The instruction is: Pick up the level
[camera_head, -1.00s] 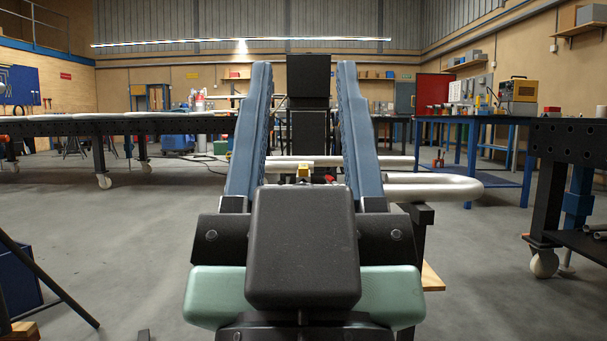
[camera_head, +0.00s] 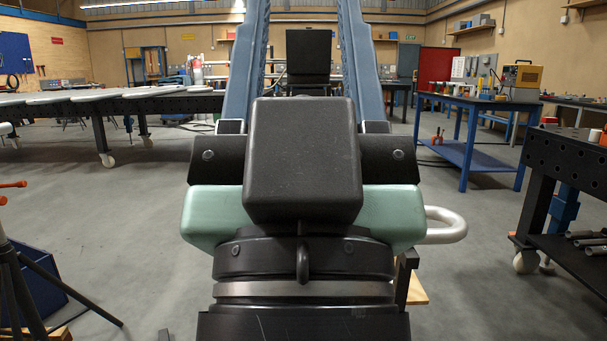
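My gripper (camera_head: 302,14) is seen from behind, with a black body, pale green sides and two long blue fingers. The fingers stand wide apart and run out of the top edge of the picture, so their tips are cut off. Nothing is visible held between them; only the background shows in the gap. I cannot make out the level in the current view. The gripper's body covers the middle of the scene, and the level may be behind it.
A bent pale tube (camera_head: 446,226) sticks out right of my gripper. A dark perforated table (camera_head: 570,160) stands at the right, a blue workbench (camera_head: 478,155) behind it. A long table (camera_head: 170,106) stands at left, a black tripod (camera_head: 22,275) at front left.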

